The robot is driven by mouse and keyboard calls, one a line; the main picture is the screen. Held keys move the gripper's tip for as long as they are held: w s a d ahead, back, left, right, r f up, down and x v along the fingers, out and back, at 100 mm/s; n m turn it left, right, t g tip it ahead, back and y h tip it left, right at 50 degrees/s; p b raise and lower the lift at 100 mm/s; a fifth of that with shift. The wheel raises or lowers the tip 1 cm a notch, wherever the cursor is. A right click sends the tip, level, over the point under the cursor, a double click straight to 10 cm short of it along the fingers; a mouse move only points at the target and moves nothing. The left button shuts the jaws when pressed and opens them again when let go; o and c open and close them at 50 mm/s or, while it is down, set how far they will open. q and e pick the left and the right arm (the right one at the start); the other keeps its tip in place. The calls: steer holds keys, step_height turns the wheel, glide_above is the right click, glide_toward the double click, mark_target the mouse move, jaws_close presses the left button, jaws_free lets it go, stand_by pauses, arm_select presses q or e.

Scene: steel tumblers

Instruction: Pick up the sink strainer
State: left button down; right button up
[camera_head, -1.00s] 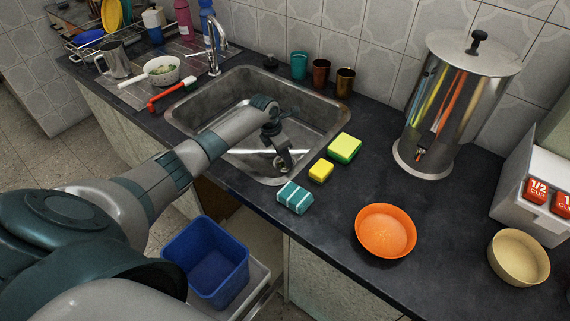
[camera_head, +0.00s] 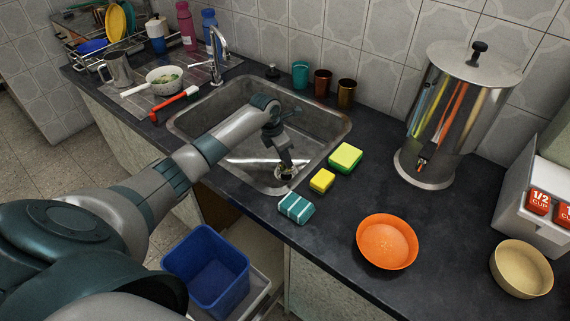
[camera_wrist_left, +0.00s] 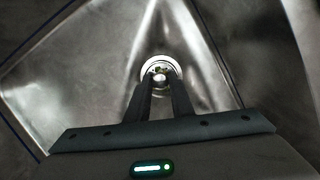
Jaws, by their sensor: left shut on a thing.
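My left gripper (camera_head: 284,164) reaches down into the steel sink (camera_head: 235,125) and is shut on the strainer. In the left wrist view the fingers (camera_wrist_left: 160,86) close in on its middle. I cannot tell whether the strainer sits in the drain or is just above it. My right gripper is not in view.
Yellow-green sponges (camera_head: 345,157) and a teal sponge (camera_head: 296,207) lie along the sink's right edge. An orange bowl (camera_head: 387,242) and a steel dispenser (camera_head: 452,115) stand further right. Cups (camera_head: 322,82) line the back. A blue bin (camera_head: 208,270) is below the counter.

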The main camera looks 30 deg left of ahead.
arm_select(q)
step_height(320, 180, up, 5)
steer(key=shift+r, duration=0.6)
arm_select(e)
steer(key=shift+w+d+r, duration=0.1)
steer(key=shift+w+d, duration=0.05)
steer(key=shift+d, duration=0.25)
